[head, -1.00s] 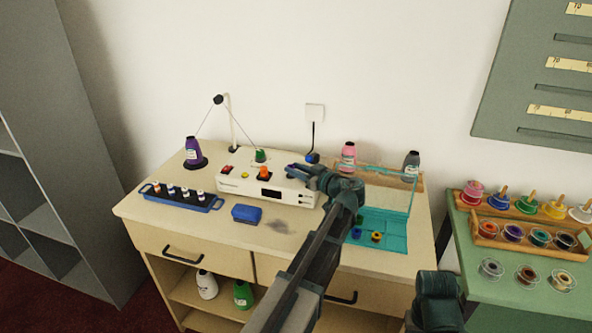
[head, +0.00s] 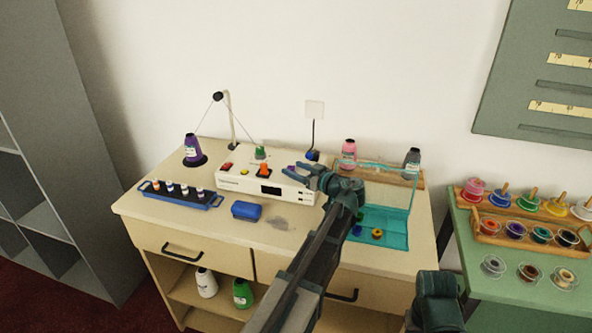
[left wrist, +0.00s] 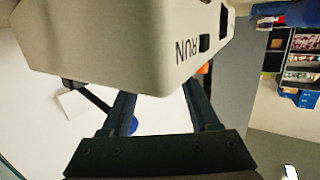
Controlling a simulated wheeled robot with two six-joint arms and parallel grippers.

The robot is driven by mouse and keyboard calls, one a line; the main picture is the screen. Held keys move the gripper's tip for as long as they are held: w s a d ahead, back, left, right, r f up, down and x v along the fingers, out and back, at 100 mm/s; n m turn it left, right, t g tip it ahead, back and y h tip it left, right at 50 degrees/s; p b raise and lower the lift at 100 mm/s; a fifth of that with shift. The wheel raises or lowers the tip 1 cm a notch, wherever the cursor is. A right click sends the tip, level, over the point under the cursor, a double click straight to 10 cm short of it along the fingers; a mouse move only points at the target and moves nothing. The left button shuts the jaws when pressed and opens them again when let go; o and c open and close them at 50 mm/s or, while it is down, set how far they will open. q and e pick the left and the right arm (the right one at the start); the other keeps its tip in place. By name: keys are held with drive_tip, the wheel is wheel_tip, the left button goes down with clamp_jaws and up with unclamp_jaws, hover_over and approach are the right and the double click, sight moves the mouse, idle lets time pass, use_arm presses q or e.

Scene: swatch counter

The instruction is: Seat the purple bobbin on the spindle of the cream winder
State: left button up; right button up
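The cream winder (head: 238,184) stands on the counter, with an orange part and a dark display on its front. A small purple patch, likely the purple bobbin (head: 291,168), shows at the winder's right end, between my left fingertips. I cannot make out whether it sits on the spindle, which is hidden. My left gripper (head: 293,170) reaches in from the right and looks open around it. In the left wrist view the fingers stand apart, and the winder's body (left wrist: 120,45) hides their tips and the bobbin.
A teal open box (head: 395,240) with small bobbins stands right of the winder. A purple thread cone (head: 192,148) stands at left. A green table (head: 500,293) with bobbins is at right.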

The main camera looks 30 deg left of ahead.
use_arm(q)
drive_tip(key=shift+d, duration=0.15)
drive_tip(key=p+v, duration=0.2)
drive_tip(key=v, duration=1.1)
drive_tip(key=shift+s+d, duration=0.2)
drive_tip(key=shift+d, duration=0.1)
drive_tip(key=shift+f, duration=0.1)
idle(0.3)
